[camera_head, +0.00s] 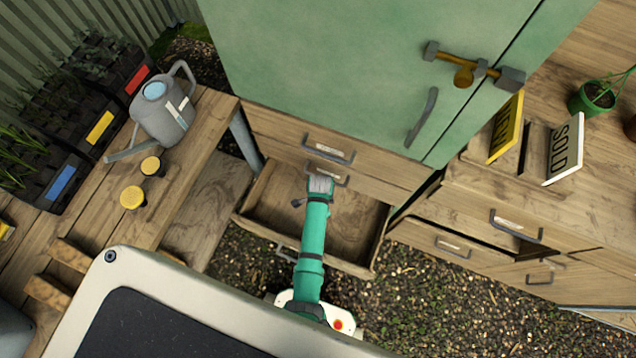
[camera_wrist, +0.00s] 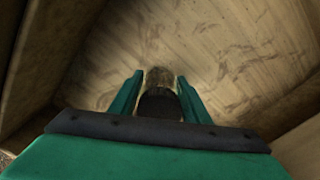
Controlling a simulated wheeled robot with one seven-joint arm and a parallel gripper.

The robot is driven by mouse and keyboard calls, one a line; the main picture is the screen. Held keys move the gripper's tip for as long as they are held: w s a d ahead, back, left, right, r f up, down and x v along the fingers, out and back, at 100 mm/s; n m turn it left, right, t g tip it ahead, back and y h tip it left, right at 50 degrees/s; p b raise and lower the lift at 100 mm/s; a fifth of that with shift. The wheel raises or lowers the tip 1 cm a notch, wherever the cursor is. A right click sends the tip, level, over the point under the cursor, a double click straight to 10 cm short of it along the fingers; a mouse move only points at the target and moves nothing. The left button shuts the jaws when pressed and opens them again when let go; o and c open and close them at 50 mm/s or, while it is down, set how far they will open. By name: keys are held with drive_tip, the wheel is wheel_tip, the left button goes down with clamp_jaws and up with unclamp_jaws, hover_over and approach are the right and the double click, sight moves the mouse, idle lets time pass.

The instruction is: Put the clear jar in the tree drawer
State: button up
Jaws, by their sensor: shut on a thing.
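In the wrist view my gripper (camera_wrist: 159,84) is shut on the clear jar (camera_wrist: 157,77), which has a dark lid (camera_wrist: 158,103) facing the camera. The jar is over the pale wooden bottom of a drawer; whether it touches the bottom I cannot tell. In the head view an open, empty-looking wooden drawer (camera_head: 272,209) stands pulled out under the green cabinet, and my arm reaches over it. The arm hides the gripper's fingers and the jar there. The drawer labels are too small to read, so I cannot tell which picture this drawer bears.
A watering can (camera_head: 165,112) and yellow-topped containers (camera_head: 131,197) stand on the left bench. A SOLD sign (camera_head: 565,150) and a potted plant (camera_head: 592,98) stand on the chest.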

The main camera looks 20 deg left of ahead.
drive_tip(key=shift+a+f, duration=0.1)
drive_tip(key=shift+a, duration=0.35)
drive_tip(key=shift+f, duration=1.65)
drive_tip(key=shift+w, duration=0.1)
drive_tip(key=shift+f, duration=0.15)
drive_tip(key=o, duration=1.3)
drive_tip(key=shift+s, duration=0.2)
drive_tip(key=shift+w+r, duration=0.1)
drive_tip(key=shift+r, duration=3.85)
